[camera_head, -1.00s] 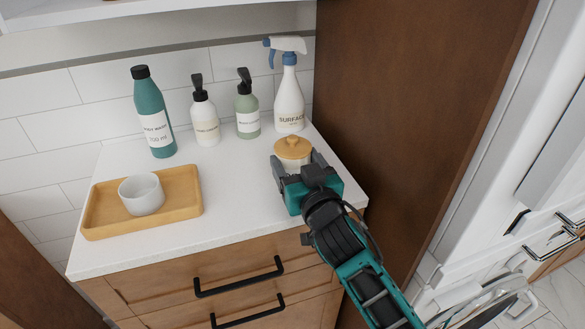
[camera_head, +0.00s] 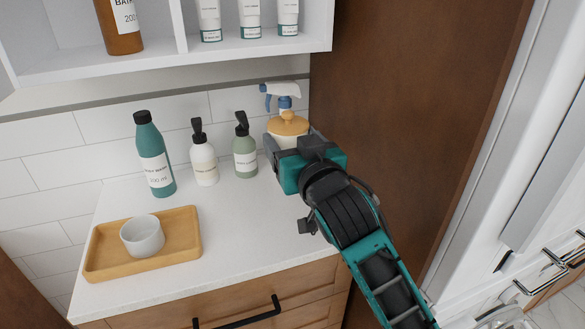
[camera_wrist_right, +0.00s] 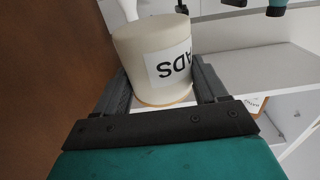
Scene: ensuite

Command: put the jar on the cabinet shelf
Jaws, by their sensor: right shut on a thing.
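The jar (camera_head: 288,127) has a wooden knobbed lid and a cream body. My right gripper (camera_head: 291,141) is shut on it and holds it up in front of the spray bottle. In the right wrist view the jar (camera_wrist_right: 155,60) sits between the two fingers of the right gripper (camera_wrist_right: 163,92), its label upside down in that picture. The white cabinet shelf (camera_head: 225,62) is at the top of the head view, above and left of the jar, with an upright divider. My left gripper is not in view.
A brown bottle (camera_head: 119,26) and several white tubes (camera_head: 250,18) stand on the shelf. Below are a teal bottle (camera_head: 154,158), two pump bottles (camera_head: 204,163) and a spray bottle (camera_head: 283,93). A wooden tray (camera_head: 188,246) holds a white cup (camera_head: 142,236). A brown panel (camera_head: 420,110) rises at right.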

